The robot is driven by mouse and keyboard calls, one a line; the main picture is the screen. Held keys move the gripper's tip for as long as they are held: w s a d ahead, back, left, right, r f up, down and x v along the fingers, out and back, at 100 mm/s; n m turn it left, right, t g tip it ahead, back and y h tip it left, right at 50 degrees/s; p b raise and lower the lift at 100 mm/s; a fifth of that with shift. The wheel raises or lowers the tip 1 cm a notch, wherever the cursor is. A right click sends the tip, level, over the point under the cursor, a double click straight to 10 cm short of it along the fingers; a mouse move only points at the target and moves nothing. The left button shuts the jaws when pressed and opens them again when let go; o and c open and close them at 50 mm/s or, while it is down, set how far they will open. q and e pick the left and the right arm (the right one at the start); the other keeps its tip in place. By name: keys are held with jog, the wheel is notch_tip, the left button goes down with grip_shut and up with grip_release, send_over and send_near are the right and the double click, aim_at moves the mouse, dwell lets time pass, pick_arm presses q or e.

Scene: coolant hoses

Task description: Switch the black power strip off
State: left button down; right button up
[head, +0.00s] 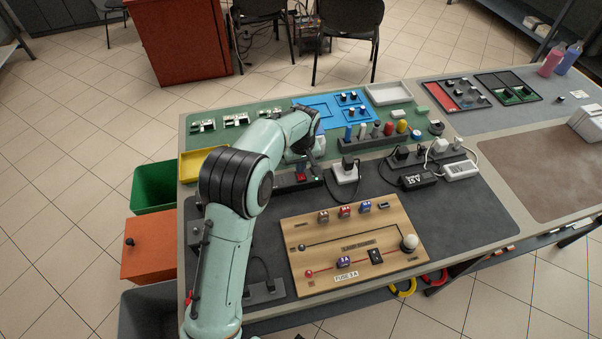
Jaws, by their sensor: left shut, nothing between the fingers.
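The black power strip (286,187) lies on the dark mat near the middle of the table, partly hidden behind my left arm. A small red spot, which looks like its switch, shows on its top near the gripper. My left gripper (316,173) is shut and empty, pointing down at the right end of the strip. I cannot tell whether the fingertips touch it. My right gripper is not in view.
A white socket block (345,175) with a black plug stands just right of the gripper. A wooden fuse board (330,262) lies in front. A tool rack (375,143) and a blue tray (318,109) are behind. More adapters and cables (418,181) lie to the right.

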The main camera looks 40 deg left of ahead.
pick_arm(q)
jog(key=shift+r+p, duration=1.65)
jog(key=shift+r, duration=1.65)
jog(key=shift+w+f, duration=0.1)
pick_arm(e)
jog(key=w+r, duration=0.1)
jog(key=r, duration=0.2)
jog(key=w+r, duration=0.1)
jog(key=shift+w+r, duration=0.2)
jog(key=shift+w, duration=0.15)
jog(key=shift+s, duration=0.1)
